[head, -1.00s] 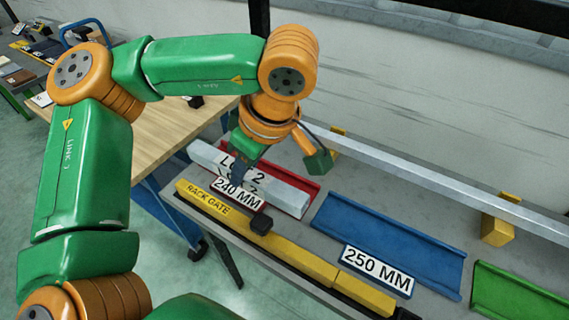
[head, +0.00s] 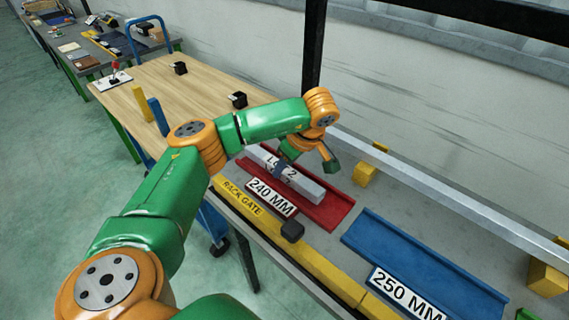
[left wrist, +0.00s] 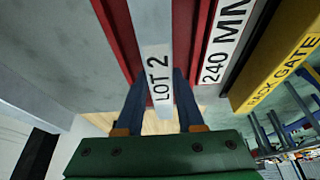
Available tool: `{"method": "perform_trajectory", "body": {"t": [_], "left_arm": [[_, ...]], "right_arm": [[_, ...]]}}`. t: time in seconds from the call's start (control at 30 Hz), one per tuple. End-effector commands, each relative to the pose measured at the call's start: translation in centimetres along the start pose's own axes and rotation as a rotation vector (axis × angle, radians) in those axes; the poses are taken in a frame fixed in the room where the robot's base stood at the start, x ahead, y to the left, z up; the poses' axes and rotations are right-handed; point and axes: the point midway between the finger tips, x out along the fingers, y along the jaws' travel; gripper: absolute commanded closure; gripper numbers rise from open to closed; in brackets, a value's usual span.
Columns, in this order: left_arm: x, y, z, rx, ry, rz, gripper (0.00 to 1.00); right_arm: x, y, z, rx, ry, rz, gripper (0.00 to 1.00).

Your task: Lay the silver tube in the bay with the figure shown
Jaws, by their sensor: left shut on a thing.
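The silver tube (head: 308,187), marked LOT 2, is a long square bar. My left gripper (head: 282,172) is shut on it around its middle. In the left wrist view both fingers (left wrist: 161,103) press on the sides of the tube (left wrist: 153,35). The tube runs lengthwise along the red bay (head: 335,213), whose plate reads 240 MM (head: 271,197). It is over or in that bay; I cannot tell whether it touches the floor. Red shows on both sides of it in the left wrist view (left wrist: 118,38). My right gripper is not in view.
A blue bay (head: 425,262) with a 250 MM plate (head: 405,294) lies empty to the right. A yellow rack gate bar (head: 325,272) runs along the front, with a black block (head: 292,230) at it. A long metal rail (head: 440,194) runs behind the bays. A wooden table (head: 190,90) stands beyond.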

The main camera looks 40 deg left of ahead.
Motion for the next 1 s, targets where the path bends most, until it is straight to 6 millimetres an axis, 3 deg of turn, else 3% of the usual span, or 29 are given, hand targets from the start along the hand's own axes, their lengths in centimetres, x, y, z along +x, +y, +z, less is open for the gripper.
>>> {"method": "perform_trajectory", "body": {"t": [0.1,0.13,0.2,0.23,0.5,0.63,0.8,0.9,1.0], "left_arm": [[0.3,0.0,0.1,0.000,0.000,0.000,1.00],[0.2,0.0,0.1,0.000,0.000,0.000,0.55],[0.2,0.0,0.1,0.000,0.000,0.000,0.36],[0.2,0.0,0.1,0.000,0.000,0.000,0.33],[0.1,0.0,0.0,0.000,0.000,0.000,0.33],[-1.0,0.1,0.0,-0.001,0.000,0.004,0.33],[-5.3,0.1,0.0,-0.001,0.002,0.008,0.33],[-8.6,0.1,-0.3,-0.001,0.003,0.006,0.33],[-10.6,0.1,-0.2,-0.002,0.003,0.005,0.33]], "right_arm": [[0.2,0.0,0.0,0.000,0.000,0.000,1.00],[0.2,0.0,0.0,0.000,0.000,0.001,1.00],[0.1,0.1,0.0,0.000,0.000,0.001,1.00],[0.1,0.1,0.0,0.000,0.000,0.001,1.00],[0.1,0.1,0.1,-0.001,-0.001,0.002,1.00],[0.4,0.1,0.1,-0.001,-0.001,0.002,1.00],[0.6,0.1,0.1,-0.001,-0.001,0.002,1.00],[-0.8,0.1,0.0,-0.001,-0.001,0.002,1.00],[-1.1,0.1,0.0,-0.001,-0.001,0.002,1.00]]}}
